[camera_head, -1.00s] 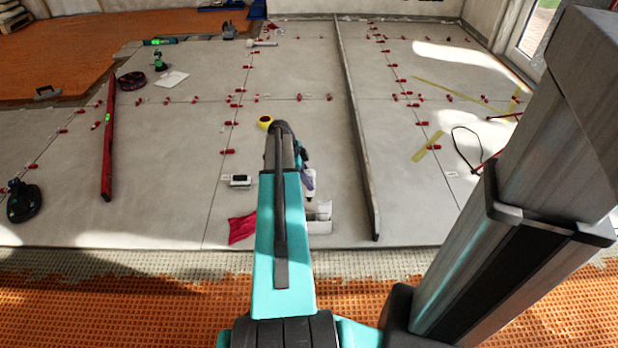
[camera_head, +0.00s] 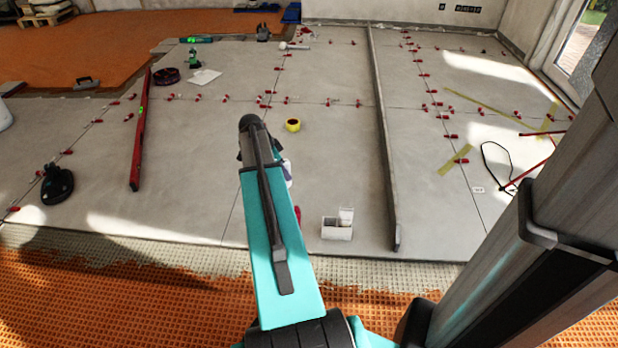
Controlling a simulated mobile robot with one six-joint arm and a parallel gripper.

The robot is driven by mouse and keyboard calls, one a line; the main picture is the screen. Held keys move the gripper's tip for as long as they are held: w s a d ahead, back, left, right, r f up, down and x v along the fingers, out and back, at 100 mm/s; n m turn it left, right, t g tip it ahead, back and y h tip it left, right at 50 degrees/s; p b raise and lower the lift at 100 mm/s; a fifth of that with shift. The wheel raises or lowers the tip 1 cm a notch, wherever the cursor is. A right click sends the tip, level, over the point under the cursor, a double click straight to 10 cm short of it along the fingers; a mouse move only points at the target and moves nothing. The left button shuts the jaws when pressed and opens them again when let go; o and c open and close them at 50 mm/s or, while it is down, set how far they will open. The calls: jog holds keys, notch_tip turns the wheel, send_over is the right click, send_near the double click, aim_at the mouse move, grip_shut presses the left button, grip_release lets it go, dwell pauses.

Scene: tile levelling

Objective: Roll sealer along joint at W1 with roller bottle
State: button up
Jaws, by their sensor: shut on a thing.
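My arm reaches out over the grey tiles, and its links hide most of my gripper (camera_head: 282,164). A small white and purple piece, apparently the roller bottle (camera_head: 288,174), shows just right of the arm and looks held in the gripper. Its roller tip and any contact with the floor are hidden. A thin tile joint (camera_head: 233,208) runs from the front edge up behind the arm to the far tiles. A small white label (camera_head: 478,190) lies by the right-hand joint; its writing is too small to read, and no W1 mark is legible.
A long grey bar (camera_head: 384,140) crosses the tiles. Red clips (camera_head: 327,102) line the joints. A red level (camera_head: 138,145) and a black suction tool (camera_head: 57,185) lie left.

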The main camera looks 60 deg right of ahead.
jog(key=w+a+r+n+t, duration=0.2)
jog(key=w+a+r+n, duration=0.2)
jog(key=w+a, duration=0.4)
jog(key=w+a+r+n+t, duration=0.1)
jog(key=w+a+r+n, duration=0.3)
jog(key=w+a, duration=0.4)
jog(key=w+a+r+n+t, duration=0.2)
jog(key=w+a+r+n, duration=0.2)
jog(key=w+a, duration=0.4)
jog(key=w+a+r+n+y, duration=0.1)
jog(key=w+a+r+n, duration=0.2)
jog(key=a, duration=0.8)
jog(key=w+a+r+n+t+y, duration=0.1)
jog(key=a+r+n, duration=0.4)
jog(key=a, duration=0.7)
jog(key=w+a+r+n+t+y, duration=0.1)
jog(key=w+a+r+n, duration=0.3)
jog(key=a, duration=0.8)
jog(key=shift+w+n+y, duration=0.3)
jog(key=shift+w+n, duration=0.05)
jog(key=shift+n, duration=0.35)
jog(key=shift+d, duration=0.2)
